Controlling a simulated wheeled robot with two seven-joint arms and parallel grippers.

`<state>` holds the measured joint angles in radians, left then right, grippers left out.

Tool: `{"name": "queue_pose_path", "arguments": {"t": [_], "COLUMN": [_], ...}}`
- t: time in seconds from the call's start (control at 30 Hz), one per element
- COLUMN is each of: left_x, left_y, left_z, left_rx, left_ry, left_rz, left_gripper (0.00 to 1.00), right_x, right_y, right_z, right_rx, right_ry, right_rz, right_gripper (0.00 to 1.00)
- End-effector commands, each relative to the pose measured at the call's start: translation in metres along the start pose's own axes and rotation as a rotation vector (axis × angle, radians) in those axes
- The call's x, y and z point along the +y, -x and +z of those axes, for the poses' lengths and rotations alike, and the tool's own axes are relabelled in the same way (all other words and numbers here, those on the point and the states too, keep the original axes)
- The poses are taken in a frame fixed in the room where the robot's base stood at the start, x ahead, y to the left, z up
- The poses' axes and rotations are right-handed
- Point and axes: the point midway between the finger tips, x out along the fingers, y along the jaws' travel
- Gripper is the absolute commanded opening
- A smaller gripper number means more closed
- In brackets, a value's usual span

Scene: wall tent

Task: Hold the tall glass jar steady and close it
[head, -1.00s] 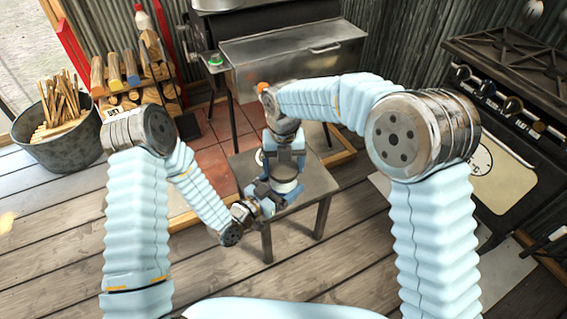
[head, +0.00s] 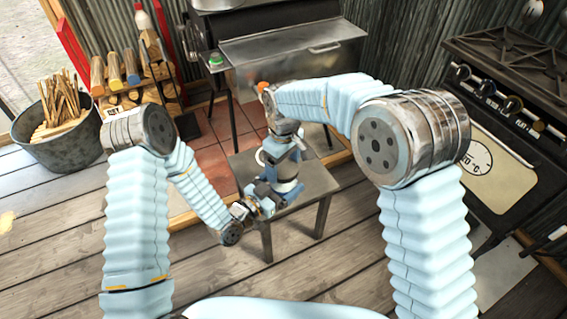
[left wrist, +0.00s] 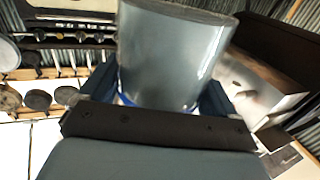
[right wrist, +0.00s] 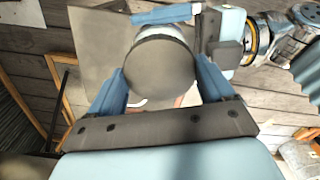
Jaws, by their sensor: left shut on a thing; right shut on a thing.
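The tall glass jar (left wrist: 178,50) is a grey-blue cylinder in the left wrist view, between the fingers of my left gripper (left wrist: 155,98). In the head view my left gripper (head: 268,194) holds the jar (head: 287,187) from the left side, above the small table. My right gripper (head: 283,152) comes from above and is shut on the lid. In the right wrist view the round grey lid (right wrist: 162,75) lies between the blue fingers of my right gripper (right wrist: 165,85) and covers the jar's end. Whether the lid sits fully down is hidden.
The small metal table (head: 317,180) stands below, mostly bare. Behind it is a metal firebox (head: 290,62). A black stove (head: 520,130) is at the right. A bucket of kindling (head: 58,135) and stacked logs (head: 145,75) are at the left.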

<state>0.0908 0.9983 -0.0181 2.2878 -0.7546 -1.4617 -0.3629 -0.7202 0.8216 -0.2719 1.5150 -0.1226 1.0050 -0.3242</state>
Motion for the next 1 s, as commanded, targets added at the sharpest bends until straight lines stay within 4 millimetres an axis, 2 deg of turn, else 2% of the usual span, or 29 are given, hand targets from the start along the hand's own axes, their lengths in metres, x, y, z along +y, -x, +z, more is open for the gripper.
{"name": "queue_pose_path", "arguments": {"t": [0.87,0.9,1.0], "left_x": [0.001,0.001,0.001], "left_y": [-0.0003,-0.0003,-0.0003], "left_z": [-0.001,-0.0011,-0.0011], "left_rx": [0.003,0.003,0.003], "left_ry": [0.0,0.0,0.0], "left_rz": [0.003,0.003,0.003], "left_gripper": [0.05,0.05,0.05], "right_x": [0.0003,0.0002,0.0003], "right_y": [-0.0016,-0.0017,-0.0019], "right_z": [-0.0008,-0.0007,-0.0009], "right_rx": [0.008,-0.009,-0.008], "right_ry": [-3.004,3.137,2.785], "right_rz": [0.001,-0.002,0.001], "right_gripper": [0.45,0.45,0.45]}}
